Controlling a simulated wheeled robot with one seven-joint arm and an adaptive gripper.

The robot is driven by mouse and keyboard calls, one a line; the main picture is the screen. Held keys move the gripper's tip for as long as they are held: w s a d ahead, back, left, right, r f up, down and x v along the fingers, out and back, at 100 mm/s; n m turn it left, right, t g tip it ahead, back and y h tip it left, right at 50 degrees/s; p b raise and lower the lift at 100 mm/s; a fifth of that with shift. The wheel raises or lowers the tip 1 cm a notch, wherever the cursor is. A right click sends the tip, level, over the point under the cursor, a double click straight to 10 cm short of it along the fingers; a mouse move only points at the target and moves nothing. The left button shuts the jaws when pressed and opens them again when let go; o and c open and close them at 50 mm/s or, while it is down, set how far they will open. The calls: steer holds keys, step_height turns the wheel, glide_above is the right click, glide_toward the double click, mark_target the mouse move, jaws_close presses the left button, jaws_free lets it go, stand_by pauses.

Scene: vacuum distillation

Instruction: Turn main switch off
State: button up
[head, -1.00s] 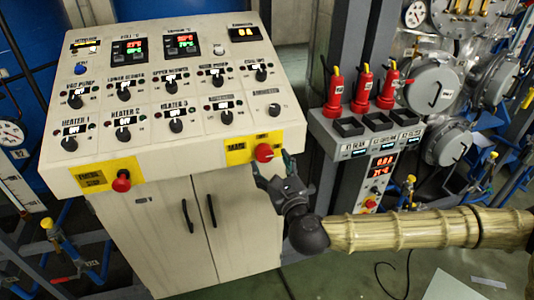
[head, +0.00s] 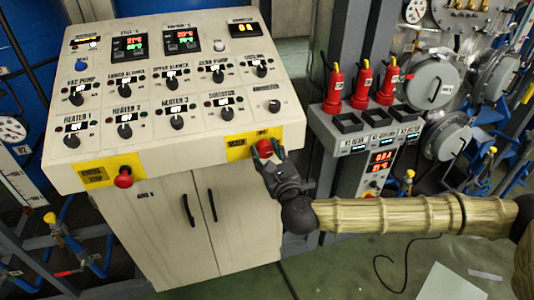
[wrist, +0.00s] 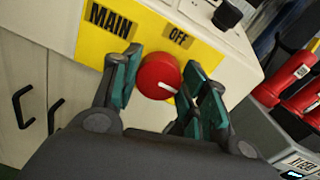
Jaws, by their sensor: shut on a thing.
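The main switch is a round red knob (head: 264,147) on a yellow plate (head: 238,150) at the front right edge of the control console. In the wrist view the red knob (wrist: 157,76) has a white mark pointing to the lower right, and the plate (wrist: 122,25) reads MAIN and OFF. My gripper (head: 270,155) is at the knob, its teal-padded fingers (wrist: 158,88) on either side of it. The fingers are shut on the knob; the exact contact is partly hidden in the head view.
A second red knob, the emergency stop (head: 123,178), sits on a yellow plate at the console's front left. The console top (head: 150,90) carries several black knobs and displays. Red handles (head: 362,87) stand on a grey unit to the right. Cabinet doors (head: 203,225) are below.

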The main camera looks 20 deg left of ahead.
steer(key=shift+n, duration=0.3)
steer(key=n+b, duration=0.2)
steer(key=n, duration=0.1)
steer(key=shift+a+n, duration=0.1)
steer(key=shift+n, duration=0.2)
steer(key=n+b, duration=0.2)
steer(key=n, duration=0.2)
steer(key=n+b, duration=0.1)
steer(key=n, duration=0.3)
steer(key=shift+s+a+f+n+h+b, duration=0.1)
steer(key=shift+f+n+h+b, duration=0.05)
steer(key=shift+n+h+b, duration=0.25)
steer(key=shift+n+b, duration=0.65)
steer(key=shift+n, duration=1.55)
steer(key=o, duration=1)
steer(key=shift+o, duration=0.2)
